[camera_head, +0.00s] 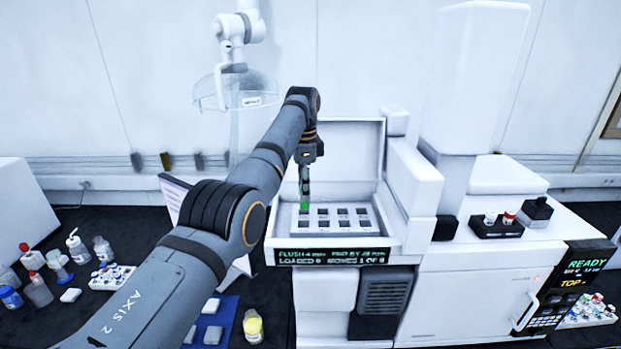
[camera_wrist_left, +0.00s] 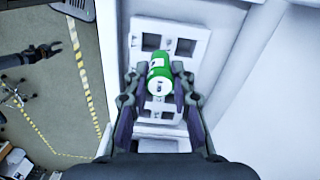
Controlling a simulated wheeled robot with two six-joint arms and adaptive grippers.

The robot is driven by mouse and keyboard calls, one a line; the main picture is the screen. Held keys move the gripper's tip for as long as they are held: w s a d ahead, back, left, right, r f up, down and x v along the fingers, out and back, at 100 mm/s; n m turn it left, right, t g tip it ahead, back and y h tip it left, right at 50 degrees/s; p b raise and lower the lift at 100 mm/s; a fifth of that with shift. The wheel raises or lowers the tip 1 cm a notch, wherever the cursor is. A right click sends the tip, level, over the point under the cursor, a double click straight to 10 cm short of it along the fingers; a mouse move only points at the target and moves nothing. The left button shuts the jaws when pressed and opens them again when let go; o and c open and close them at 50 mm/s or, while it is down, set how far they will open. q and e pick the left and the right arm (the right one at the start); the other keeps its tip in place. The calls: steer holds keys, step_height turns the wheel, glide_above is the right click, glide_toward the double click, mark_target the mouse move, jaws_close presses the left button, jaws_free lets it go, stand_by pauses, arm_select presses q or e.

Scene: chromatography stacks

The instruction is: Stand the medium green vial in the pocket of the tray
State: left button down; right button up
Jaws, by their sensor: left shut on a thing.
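My left gripper (camera_head: 305,192) is shut on the green vial (camera_head: 305,206). The vial also shows between the fingers in the left wrist view (camera_wrist_left: 160,75), with a white label and a pale end. The gripper points down and holds the vial over the left part of the white tray (camera_head: 353,236). The tray has two rows of dark square pockets and sits in the open white machine. In the left wrist view, the vial and fingers hide some pockets of the tray (camera_wrist_left: 190,27). I cannot tell whether the vial touches a pocket. A dark gripper, seemingly my right one (camera_wrist_left: 55,48), shows small at the left.
The machine's raised lid (camera_head: 345,150) stands behind the tray, and a tall white housing (camera_head: 412,190) closes its right side. A dark block with two vials (camera_head: 495,226) is farther right. Bottles and a vial rack (camera_head: 110,278) stand at left; a yellow vial (camera_head: 253,327) is in front.

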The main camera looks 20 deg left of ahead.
arm_select(q)
steer(key=f, duration=0.1)
steer(key=s+f, duration=0.1)
steer(key=f, duration=0.1)
steer(key=shift+f, duration=0.3)
steer(key=shift+s, duration=0.15)
steer(key=shift+s+r+b, duration=0.25)
steer(key=shift+s+b, duration=0.05)
arm_select(e)
steer(key=shift+s+a+f, duration=0.1)
steer(key=shift+s+f, duration=0.05)
steer(key=shift+s, duration=0.7)
steer(key=shift+s+f, duration=0.15)
steer(key=shift+s, duration=0.7)
